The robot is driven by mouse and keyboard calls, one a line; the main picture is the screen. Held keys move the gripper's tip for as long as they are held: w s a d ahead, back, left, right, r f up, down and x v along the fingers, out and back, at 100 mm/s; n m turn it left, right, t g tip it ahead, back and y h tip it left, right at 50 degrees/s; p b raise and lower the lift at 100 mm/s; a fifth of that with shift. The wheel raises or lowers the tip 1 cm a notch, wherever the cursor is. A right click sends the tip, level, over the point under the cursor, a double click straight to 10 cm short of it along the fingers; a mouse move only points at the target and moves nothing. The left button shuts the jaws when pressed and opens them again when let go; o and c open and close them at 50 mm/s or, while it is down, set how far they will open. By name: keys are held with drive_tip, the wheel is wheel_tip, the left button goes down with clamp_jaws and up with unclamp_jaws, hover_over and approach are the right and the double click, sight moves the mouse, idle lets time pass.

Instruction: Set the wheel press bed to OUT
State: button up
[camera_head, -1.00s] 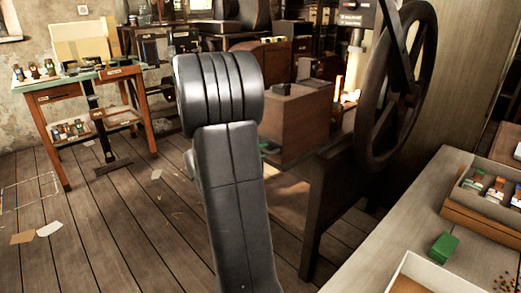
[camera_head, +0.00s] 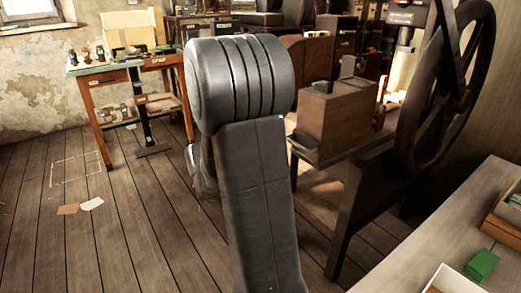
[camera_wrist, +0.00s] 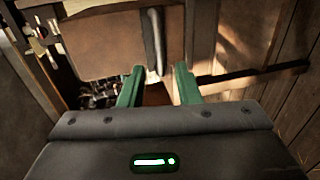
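The wheel press stands at the right of the head view, with a large dark spoked handwheel (camera_head: 447,95) on its side. A brown box-shaped block (camera_head: 338,118) sits low beside the wheel and has small dark parts on top. I cannot tell for sure whether this block is the bed. In the wrist view a brown block (camera_wrist: 105,45) is ahead, with an upright grey bar (camera_wrist: 153,40) against it. My gripper (camera_wrist: 160,70) is open, its two green fingers apart. The bar's lower end shows between the fingertips, with no clear contact. My arm hides part of the head view.
A pale worktop (camera_head: 425,250) fills the lower right, holding a green box (camera_head: 482,265) and trays. A dark wooden leg (camera_head: 347,220) stands under the press. A small table (camera_head: 105,78) is at the far left. The plank floor at left is mostly clear.

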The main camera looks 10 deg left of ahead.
sight(297, 146)
drive_tip(key=shift+v, duration=1.85)
drive_tip(key=b+x, duration=0.1)
drive_tip(key=x, duration=1.3)
drive_tip(key=shift+d+r, duration=0.1)
